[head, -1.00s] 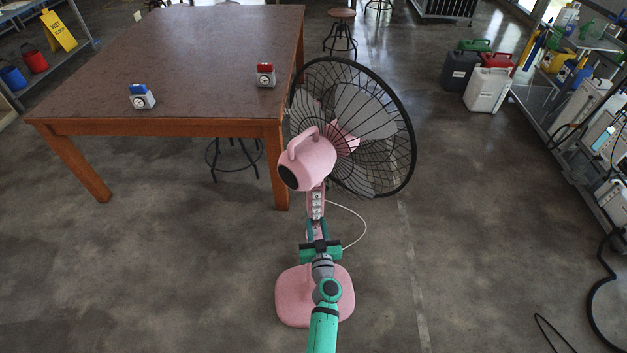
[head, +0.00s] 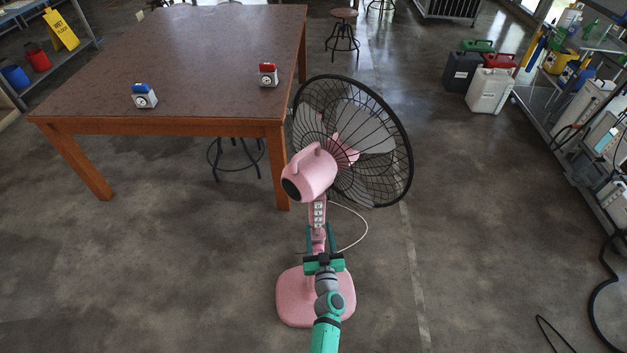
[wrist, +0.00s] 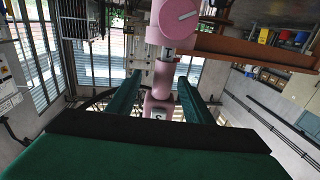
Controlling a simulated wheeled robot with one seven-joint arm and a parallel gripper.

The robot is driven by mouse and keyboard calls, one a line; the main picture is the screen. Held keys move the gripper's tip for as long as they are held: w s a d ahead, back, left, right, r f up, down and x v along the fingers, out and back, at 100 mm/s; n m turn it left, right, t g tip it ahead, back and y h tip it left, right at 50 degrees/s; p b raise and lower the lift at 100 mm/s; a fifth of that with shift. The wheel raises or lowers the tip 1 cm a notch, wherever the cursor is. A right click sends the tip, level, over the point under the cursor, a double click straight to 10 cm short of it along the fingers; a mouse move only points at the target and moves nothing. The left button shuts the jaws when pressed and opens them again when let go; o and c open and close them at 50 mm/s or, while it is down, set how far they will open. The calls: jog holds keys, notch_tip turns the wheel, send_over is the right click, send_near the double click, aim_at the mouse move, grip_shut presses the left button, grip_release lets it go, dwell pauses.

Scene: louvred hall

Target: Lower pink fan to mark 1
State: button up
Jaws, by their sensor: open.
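The pink fan (head: 308,176) stands upright on its pink base (head: 316,297) on the floor, with a black wire cage facing away to the right. In the wrist view, the pink post (wrist: 160,90) shows between the open fingers (wrist: 157,92), with a gap on each side.
A brown table (head: 200,60) stands behind to the left, with a blue-topped timer (head: 144,97) and a red-topped timer (head: 268,75) on it. A white cord (head: 357,230) loops right of the post. Jerrycans (head: 489,90) and a loaded shelf are at right. Floor at left front is clear.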

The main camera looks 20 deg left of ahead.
aim_at(319, 244)
jog(key=v, duration=0.5)
jog(key=shift+s+a, duration=0.1)
jog(key=shift+a, duration=0.2)
